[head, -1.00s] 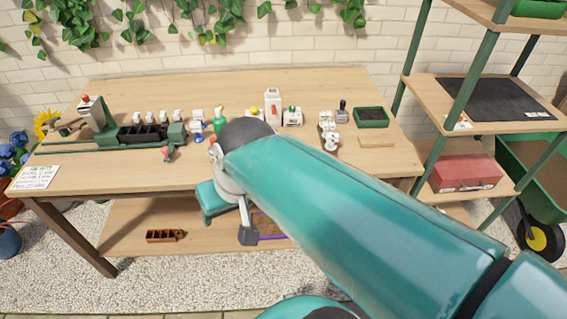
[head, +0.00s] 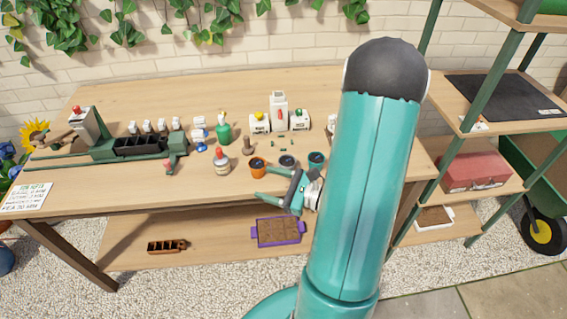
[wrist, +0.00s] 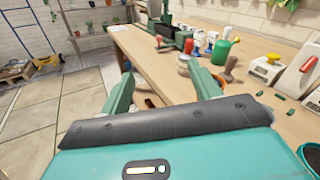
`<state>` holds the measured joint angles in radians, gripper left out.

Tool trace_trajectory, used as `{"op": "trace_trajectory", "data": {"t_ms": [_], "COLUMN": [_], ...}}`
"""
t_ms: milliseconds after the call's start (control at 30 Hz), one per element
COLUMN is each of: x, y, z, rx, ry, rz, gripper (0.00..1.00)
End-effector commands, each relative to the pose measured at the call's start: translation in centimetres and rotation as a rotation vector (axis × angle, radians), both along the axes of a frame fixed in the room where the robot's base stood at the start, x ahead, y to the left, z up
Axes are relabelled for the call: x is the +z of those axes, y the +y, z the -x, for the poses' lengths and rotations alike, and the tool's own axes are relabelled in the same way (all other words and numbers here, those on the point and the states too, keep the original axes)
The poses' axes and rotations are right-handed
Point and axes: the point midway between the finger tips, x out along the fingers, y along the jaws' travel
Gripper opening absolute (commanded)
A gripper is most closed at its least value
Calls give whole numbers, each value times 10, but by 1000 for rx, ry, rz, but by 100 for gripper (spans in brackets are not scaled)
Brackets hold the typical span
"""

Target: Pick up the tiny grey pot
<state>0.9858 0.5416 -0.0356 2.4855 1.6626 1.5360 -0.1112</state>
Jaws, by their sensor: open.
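The tiny grey pot (head: 287,162) stands upright near the front edge of the wooden table in the head view. It is between an orange pot (head: 258,167) and a teal pot (head: 316,160). My gripper (head: 265,184) is open and empty, just in front of the pots, with its fingers pointing left. It appears apart from the grey pot, but how high it is I cannot tell. In the wrist view my gripper (wrist: 158,68) has its two fingers spread along the table edge. I cannot make out the grey pot there.
A red-capped bottle (head: 221,162), a brown tamper (head: 249,147) and a green spray bottle (head: 223,130) stand left of and behind the pots. A purple-handled tray (head: 278,232) lies on the lower shelf.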

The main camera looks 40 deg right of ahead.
Motion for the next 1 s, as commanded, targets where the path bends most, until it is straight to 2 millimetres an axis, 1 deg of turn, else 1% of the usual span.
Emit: {"op": "trace_trajectory", "data": {"t_ms": [33, 100, 200, 300, 367, 467, 800, 900, 1000], "x": [-16, -35, -57, -71, -76, -78, -76, -77, -76], "y": [-24, -55, -88, -106, -112, -116, -123, -124, -125], "z": [8, 20, 37, 50, 53, 46, -19, -30, -36], "rx": [-118, -268, -440, -546, -578, -595, -588, -589, -589], "ry": [4, 2, -2, -3, -4, -4, -6, -5, -5], "rz": [-64, -129, -192, -224, -234, -236, -235, -235, -235], "gripper": [62, 62, 62, 62, 62, 62, 62, 62, 62]}}
